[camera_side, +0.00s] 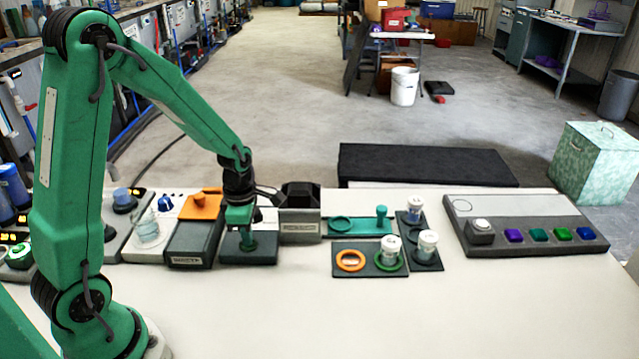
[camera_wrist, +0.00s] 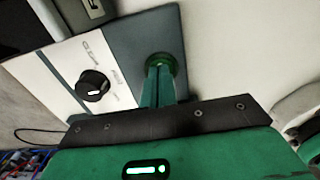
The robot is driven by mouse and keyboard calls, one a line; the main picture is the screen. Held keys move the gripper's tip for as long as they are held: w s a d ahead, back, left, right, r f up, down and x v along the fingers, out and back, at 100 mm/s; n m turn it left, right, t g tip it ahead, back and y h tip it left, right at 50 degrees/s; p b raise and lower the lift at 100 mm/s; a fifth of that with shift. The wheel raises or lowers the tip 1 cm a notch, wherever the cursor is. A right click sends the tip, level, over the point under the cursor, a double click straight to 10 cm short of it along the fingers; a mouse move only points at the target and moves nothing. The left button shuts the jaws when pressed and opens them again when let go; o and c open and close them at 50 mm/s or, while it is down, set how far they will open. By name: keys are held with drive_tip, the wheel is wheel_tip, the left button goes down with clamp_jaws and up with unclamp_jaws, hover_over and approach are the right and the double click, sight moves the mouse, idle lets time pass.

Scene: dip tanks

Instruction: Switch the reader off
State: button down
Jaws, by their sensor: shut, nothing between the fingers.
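My gripper (camera_side: 246,240) points down with its fingers shut and empty. In the wrist view the fingertips (camera_wrist: 160,68) are at a round green button or ring (camera_wrist: 172,57) on the dark part of a panel; whether they touch or press it I cannot tell. The panel (camera_wrist: 140,30) has a white part with a black knob (camera_wrist: 92,86) bearing a white mark; the small print beside it is unreadable. In the side view the same unit (camera_side: 262,255) sits under my gripper. No legible label marks the reader.
A dark unit with an orange top (camera_side: 203,208) is close on the left. On the right are a teal holder (camera_side: 374,228), lidded jars (camera_side: 427,242) on dark trays, and a grey panel with coloured buttons (camera_side: 526,251). The front of the table is clear.

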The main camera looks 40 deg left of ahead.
drive_tip(key=shift+s+f, duration=0.2)
drive_tip(key=shift+f, duration=0.5)
drive_tip(key=shift+r, duration=0.15)
wheel_tip(320, 180, up, 15)
drive_tip(key=shift+w, duration=0.45)
drive_tip(key=shift+r, duration=0.15)
drive_tip(key=s+d+r+m+t, duration=0.2)
drive_tip(key=s+m, duration=0.4)
drive_tip(key=m, duration=0.7)
drive_tip(key=s+d+r+m+t, duration=0.3)
drive_tip(key=s+d+r+m, duration=0.2)
drive_tip(key=m, duration=0.9)
drive_tip(key=shift+s+d+t, duration=0.3)
drive_tip(key=shift+s+d, duration=0.05)
drive_tip(key=shift+s, duration=0.35)
